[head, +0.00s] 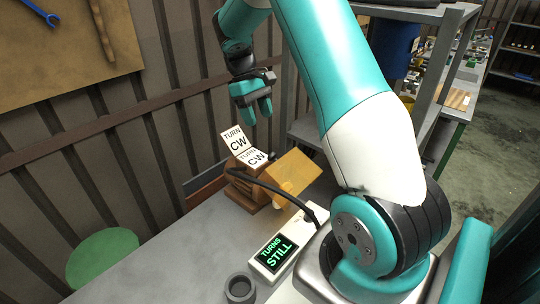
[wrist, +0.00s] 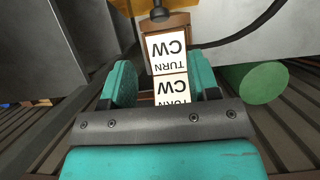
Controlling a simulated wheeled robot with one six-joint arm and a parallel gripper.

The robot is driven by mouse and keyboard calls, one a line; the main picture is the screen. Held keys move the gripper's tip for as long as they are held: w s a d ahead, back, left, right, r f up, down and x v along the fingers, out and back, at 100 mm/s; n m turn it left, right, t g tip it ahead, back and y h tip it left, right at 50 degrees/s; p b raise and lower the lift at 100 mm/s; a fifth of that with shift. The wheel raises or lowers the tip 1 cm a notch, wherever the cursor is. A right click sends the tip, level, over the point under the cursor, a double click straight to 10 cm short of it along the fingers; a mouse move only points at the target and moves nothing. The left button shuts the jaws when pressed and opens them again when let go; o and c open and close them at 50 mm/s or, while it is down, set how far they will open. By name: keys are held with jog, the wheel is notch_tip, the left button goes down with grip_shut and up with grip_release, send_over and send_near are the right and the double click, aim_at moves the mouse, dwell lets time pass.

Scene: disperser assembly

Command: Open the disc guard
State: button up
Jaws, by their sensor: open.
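A translucent amber cover, which looks like the disc guard (head: 290,175), sits beside a brown block (head: 243,192) on the bench. An amber edge at the top left of the wrist view (wrist: 130,5) looks like part of it. Two white cards reading "TURN CW" (head: 237,145) stand at the block; they also show in the wrist view (wrist: 167,52). My gripper (head: 257,108) is open and empty, above and behind the cards. In the wrist view its two fingers (wrist: 163,85) appear on either side of the cards, with no contact visible. The guard's hinge cannot be made out.
A white box with a green display reading "TURNS STILL" (head: 274,252) lies on the grey bench (head: 175,262), joined to a black cable (head: 285,189). A dark ring (head: 240,288) is near it. A green round seat (head: 102,258) is at left. Shelving (head: 425,75) stands behind.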

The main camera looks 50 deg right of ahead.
aim_at(271, 154)
jog(key=p+x, duration=0.2)
jog(key=x, duration=0.9)
jog(key=shift+s+f+p, duration=0.2)
jog(key=shift+f+p, duration=0.1)
